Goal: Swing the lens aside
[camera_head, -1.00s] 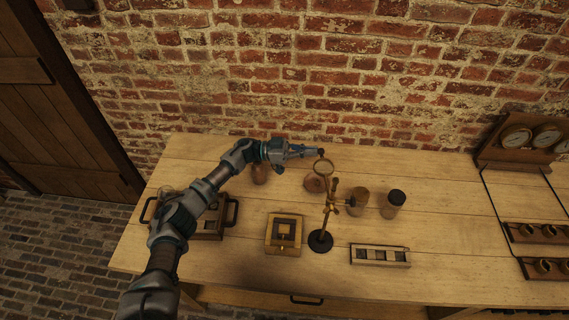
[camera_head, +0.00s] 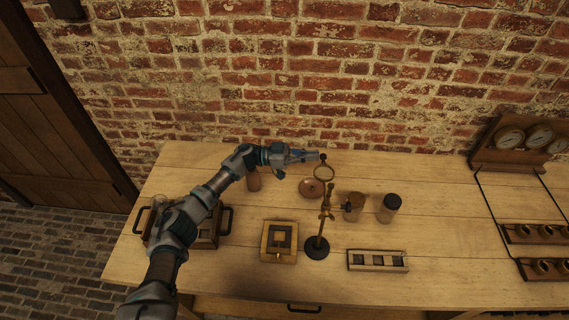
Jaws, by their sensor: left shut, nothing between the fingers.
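The lens (camera_head: 324,180) is a brass ring on a brass stand with a round black base (camera_head: 316,247), near the middle of the table. A small dark knob sits at the top of the ring. My left gripper (camera_head: 312,156) is shut, with its fingertips pointing right at the knob. I cannot tell whether they touch it. The ring stands over the table in front of a round copper-brown dish (camera_head: 311,188). My right gripper is not in view.
A jar with a dark lid (camera_head: 389,208) and a brown jar (camera_head: 355,206) stand right of the stand. A square wooden box (camera_head: 279,241) and a slotted rack (camera_head: 377,261) lie in front. A handled tray (camera_head: 223,222) is partly behind my left arm. Gauges (camera_head: 538,135) stand at far right.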

